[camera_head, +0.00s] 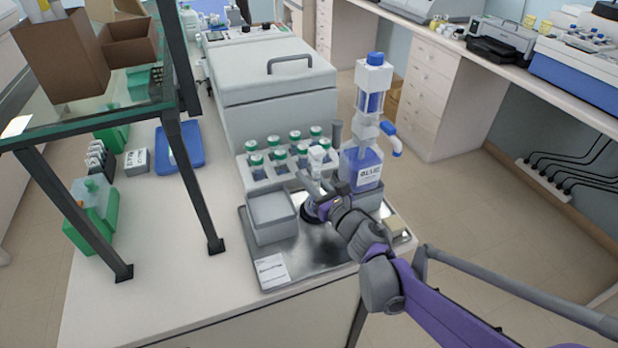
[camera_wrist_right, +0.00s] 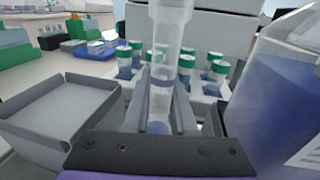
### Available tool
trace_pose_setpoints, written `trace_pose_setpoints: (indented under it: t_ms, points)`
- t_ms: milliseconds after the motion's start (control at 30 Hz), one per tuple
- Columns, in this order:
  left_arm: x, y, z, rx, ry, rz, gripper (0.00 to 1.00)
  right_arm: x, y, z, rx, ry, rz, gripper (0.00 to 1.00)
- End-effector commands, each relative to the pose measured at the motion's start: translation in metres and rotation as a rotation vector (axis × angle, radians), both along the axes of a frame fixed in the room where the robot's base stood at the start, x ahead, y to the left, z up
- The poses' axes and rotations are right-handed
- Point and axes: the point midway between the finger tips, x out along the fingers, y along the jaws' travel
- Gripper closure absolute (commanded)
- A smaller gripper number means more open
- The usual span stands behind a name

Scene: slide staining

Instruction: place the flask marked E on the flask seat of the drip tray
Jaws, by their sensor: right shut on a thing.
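My right gripper (camera_head: 316,178) is above the metal drip tray (camera_head: 330,262) in the head view. In the right wrist view, its fingers (camera_wrist_right: 160,105) are shut on a clear, upright cylindrical flask (camera_wrist_right: 168,45) with bluish colour near its bottom. The flask's pale top (camera_head: 317,154) shows in the head view in front of the white rack. I cannot read any letter on it. The flask seat cannot be made out; my arm covers part of the tray. My left gripper is not in view.
A tall blue dispenser bottle (camera_head: 362,168) stands close right of my gripper. A grey open box (camera_head: 270,212) is at its left. Behind is a white rack (camera_head: 250,180) with several green-capped bottles (camera_head: 275,145). A label card (camera_head: 272,270) lies at the tray's front left.

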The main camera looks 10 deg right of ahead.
Motion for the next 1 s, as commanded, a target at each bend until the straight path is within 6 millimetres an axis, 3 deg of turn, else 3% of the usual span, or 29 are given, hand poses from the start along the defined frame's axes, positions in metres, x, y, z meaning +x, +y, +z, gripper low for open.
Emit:
trace_pose_setpoints:
  t_ms: [367, 400, 567, 1000]
  points:
    - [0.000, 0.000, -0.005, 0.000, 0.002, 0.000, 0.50, 0.000, 0.000, -0.007, 0.000, 0.000, 0.000, 1.00]
    - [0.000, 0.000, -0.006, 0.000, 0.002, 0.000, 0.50, 0.000, 0.000, -0.008, 0.000, 0.000, 0.000, 0.74]
    - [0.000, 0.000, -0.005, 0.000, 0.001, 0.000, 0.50, 0.000, 0.000, -0.007, 0.000, 0.000, 0.000, 0.46]
    - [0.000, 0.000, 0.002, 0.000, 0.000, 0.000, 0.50, -0.005, -0.002, 0.003, 0.000, -0.001, -0.001, 0.46]
